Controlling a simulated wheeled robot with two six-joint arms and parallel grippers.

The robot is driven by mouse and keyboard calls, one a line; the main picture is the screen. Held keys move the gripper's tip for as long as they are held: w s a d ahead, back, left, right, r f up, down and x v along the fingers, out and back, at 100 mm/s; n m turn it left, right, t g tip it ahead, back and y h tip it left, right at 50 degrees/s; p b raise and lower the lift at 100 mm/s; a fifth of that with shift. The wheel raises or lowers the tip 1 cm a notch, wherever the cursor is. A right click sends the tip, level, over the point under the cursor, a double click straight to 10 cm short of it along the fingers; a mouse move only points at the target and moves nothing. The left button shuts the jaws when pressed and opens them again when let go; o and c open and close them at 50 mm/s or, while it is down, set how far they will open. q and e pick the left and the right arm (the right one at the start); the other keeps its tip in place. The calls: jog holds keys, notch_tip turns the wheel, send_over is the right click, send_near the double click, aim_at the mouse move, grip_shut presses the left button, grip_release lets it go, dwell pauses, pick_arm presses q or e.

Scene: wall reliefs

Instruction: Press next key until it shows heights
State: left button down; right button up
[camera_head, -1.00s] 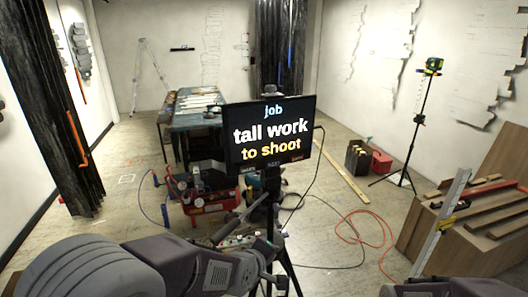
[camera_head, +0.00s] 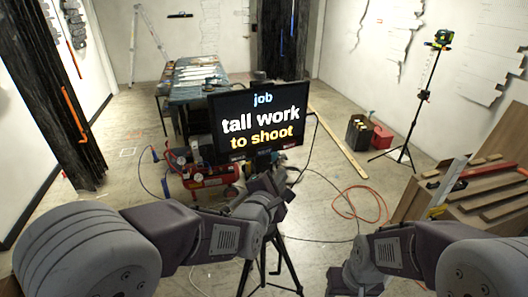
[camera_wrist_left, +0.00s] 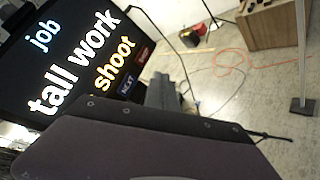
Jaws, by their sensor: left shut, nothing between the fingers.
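The screen (camera_head: 260,112) stands on a black tripod and reads "job / tall work / to shoot". It shows at a slant in the left wrist view (camera_wrist_left: 70,60). Under its text there, a small blue key marked NEXT (camera_wrist_left: 126,86) sits beside a red key (camera_wrist_left: 143,53). My left gripper (camera_head: 264,165) is shut and empty, just below the screen's bottom edge. It also shows in the left wrist view (camera_wrist_left: 162,92), close to the NEXT key; I cannot tell whether it touches. In the head view it covers part of the key row. My right gripper (camera_head: 345,280) is low right, its fingers unclear.
A red compressor (camera_head: 205,175) and a work table (camera_head: 190,85) stand behind the screen. A red hose (camera_head: 362,203) lies on the floor.

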pick_arm(q)
send_near(271, 152)
jog(key=w+d+f, duration=0.1)
jog(key=w+d, duration=0.1)
jog(key=d, duration=0.1)
jog(key=shift+w+a+f, duration=0.1)
jog(key=shift+w+a, duration=0.1)
jog(key=shift+w, duration=0.3)
jog(key=shift+w+a+f, duration=0.1)
jog(key=shift+w+a, duration=0.15)
jog(key=shift+w, duration=0.25)
jog(key=shift+w+a, duration=0.1)
dwell(1.1)
jog(key=shift+w+a, duration=0.1)
jog(key=shift+w, duration=0.15)
jog(key=shift+w+a, duration=0.2)
jog(key=shift+w, duration=0.2)
dwell(0.8)
jog(key=shift+s+d, duration=0.1)
jog(key=shift+s, duration=0.05)
jog(key=shift+s+d+b, duration=0.25)
jog(key=shift+s+b, duration=0.05)
jog(key=shift+s, duration=0.3)
